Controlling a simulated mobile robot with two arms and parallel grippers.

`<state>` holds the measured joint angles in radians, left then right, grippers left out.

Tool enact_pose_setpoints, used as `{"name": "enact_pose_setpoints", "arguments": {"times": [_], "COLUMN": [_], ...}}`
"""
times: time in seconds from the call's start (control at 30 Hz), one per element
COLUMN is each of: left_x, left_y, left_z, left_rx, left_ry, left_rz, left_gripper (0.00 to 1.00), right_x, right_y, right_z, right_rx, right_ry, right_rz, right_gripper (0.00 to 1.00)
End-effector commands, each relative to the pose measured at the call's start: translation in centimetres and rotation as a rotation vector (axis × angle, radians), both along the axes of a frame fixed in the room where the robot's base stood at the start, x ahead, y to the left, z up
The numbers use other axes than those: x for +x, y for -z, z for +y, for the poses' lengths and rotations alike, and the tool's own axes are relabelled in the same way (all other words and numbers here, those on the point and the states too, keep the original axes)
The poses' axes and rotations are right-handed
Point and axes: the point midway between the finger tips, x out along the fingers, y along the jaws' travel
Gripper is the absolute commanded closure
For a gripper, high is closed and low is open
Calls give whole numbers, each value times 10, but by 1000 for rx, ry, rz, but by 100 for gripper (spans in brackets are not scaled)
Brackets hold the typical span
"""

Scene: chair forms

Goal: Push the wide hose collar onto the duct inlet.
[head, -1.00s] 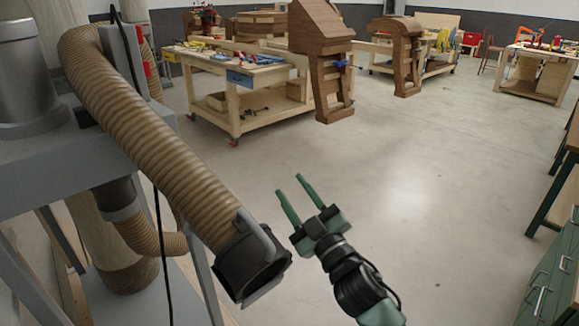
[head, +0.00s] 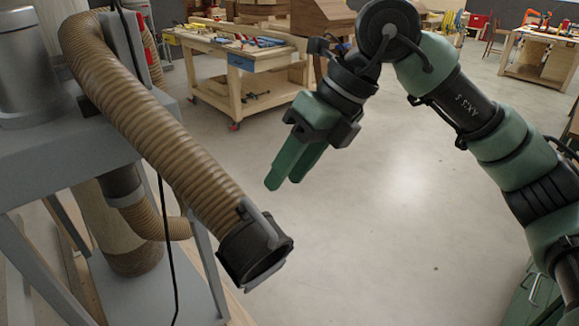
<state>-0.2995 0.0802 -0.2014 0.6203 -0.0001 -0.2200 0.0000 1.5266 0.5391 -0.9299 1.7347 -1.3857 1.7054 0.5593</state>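The wide hose collar (head: 254,250) is a dark ring with a grey lever on the lower end of a ribbed tan hose (head: 150,125). It hangs tilted, its open mouth facing down and right, and touches nothing that I can see. My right gripper (head: 283,183) is above and slightly right of the collar, apart from it. Its two green fingers point down and left, with a gap between them and nothing held. My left gripper is out of view. I cannot pick out the duct inlet for certain.
A grey machine on a stand (head: 60,150) fills the left side, with a black cable hanging in front. A wooden workbench (head: 235,75) with tools stands behind. The concrete floor (head: 400,230) in the middle is clear.

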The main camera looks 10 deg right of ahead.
Motion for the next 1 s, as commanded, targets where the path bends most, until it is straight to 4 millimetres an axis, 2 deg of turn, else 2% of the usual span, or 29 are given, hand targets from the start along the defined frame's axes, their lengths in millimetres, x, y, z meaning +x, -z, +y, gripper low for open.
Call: {"name": "enact_pose_setpoints", "arguments": {"times": [0.17, 0.43, 0.6, 0.8, 1.0], "left_x": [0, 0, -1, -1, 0], "left_y": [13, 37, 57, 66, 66], "left_z": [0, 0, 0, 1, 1], "left_rx": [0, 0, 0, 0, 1], "left_ry": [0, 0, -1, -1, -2], "left_rz": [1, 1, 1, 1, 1], "left_gripper": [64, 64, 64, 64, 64], "right_x": [1, 3, 5, 6, 6], "right_y": [22, 68, 92, 103, 106], "right_z": [8, 33, 45, 53, 55], "right_rx": [-9, -6, -5, -4, -7], "right_ry": [0, -2, -1, -1, -2], "right_rz": [0, 1, -1, 0, 3], "right_gripper": [60, 60, 60, 60, 60]}}
